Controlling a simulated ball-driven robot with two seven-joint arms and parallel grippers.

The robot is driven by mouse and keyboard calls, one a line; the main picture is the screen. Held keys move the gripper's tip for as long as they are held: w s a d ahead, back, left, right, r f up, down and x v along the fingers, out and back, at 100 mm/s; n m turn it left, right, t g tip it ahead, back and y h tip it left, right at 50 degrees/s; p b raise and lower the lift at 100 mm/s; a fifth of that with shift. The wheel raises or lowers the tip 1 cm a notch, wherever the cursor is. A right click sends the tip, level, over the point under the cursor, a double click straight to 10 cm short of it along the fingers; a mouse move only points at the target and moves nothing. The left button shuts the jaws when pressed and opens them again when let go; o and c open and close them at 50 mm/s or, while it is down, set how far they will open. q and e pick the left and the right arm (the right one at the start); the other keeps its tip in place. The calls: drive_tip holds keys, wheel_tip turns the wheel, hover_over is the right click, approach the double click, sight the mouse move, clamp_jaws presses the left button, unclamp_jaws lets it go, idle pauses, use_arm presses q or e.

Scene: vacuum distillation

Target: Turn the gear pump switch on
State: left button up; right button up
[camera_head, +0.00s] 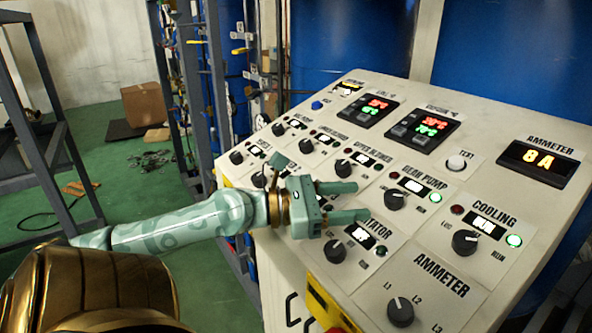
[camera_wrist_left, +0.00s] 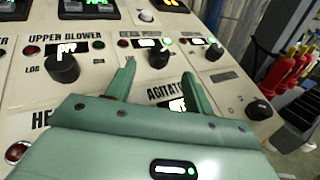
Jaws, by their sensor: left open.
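The gear pump switch (camera_head: 395,200) is a black rotary knob on the sloped control panel, below the label that reads as gear pump. It also shows in the left wrist view (camera_wrist_left: 158,56), just past my fingertips. The green lamp (camera_head: 436,197) by it glows, its display (camera_head: 414,186) is lit, and the red lamp looks dark. The exact knob pointer angle is hard to tell. My left gripper (camera_head: 354,201) is open and empty, its two fingers reaching toward the knob, with a small gap to it. The gripper also shows in the wrist view (camera_wrist_left: 159,70). My right gripper is not in view.
The agitator knob (camera_head: 335,251) lies close below my left gripper. The cooling knob (camera_head: 465,242) and ammeter knob (camera_head: 400,311) are to the right and below. The upper blower knob (camera_head: 343,169) is just above. Blue tanks (camera_head: 345,40) stand behind the panel.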

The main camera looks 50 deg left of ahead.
use_arm(q)
drive_tip(key=v, duration=0.9)
drive_tip(key=shift+s+a+r, duration=0.1)
drive_tip(key=shift+s+a, duration=0.05)
drive_tip(key=shift+s, duration=0.1)
